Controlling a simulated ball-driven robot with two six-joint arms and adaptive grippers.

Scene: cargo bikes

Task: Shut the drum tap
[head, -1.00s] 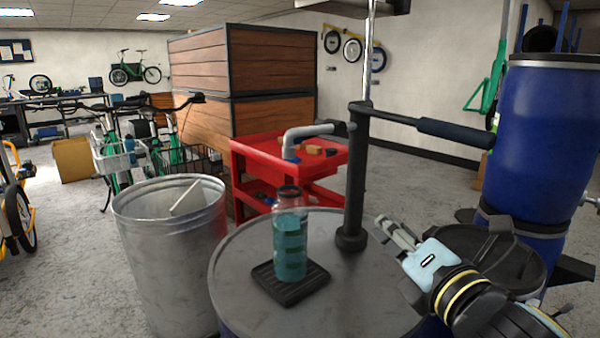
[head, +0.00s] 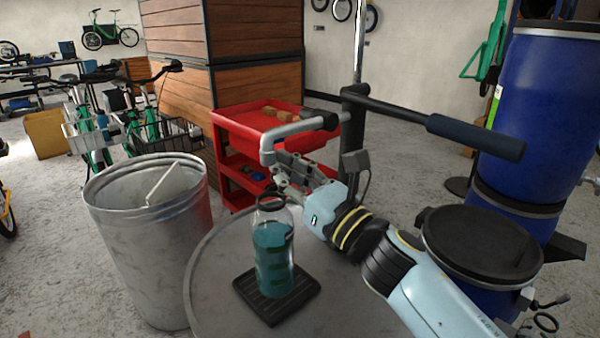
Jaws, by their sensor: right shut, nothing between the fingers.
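A grey drum (head: 215,285) stands in front of me. A black pump post with a grey bent spout (head: 298,127) and a dark-gripped handle (head: 476,138) rises from it. A clear bottle with blue-green liquid (head: 272,258) stands upright on a black ribbed pad (head: 310,291), below the spout. My right gripper (head: 281,176) is shut and empty, close to the spout's mouth and just above the bottle's neck. I cannot tell whether it touches either. A small metal fitting (head: 592,183) shows on the blue drum's side at the right edge. My left gripper is out of view.
A galvanised bin (head: 140,245) stands left of the drum. A red tool cart (head: 232,165) is behind, before wooden crates (head: 258,90). Stacked blue drums (head: 535,120) and a black-lidded drum (head: 482,243) stand at the right.

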